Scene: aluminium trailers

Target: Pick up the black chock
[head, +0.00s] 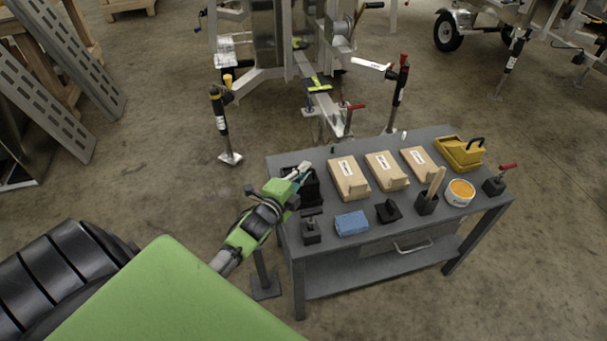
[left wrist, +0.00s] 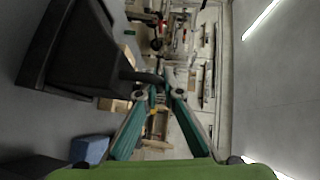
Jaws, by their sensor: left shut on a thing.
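The black chock (head: 313,193) is at the left back corner of the grey table in the head view, partly hidden by my left arm. In the left wrist view the black chock (left wrist: 72,50) fills the upper left, with its handle reaching in to the fingertips. My left gripper (head: 302,173) is shut on this handle, and its teal fingers (left wrist: 158,90) meet there in the left wrist view. I cannot tell whether the chock touches the table. My right gripper is not in view.
An aluminium trailer (head: 275,75) stands behind. Bare floor lies right of the table.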

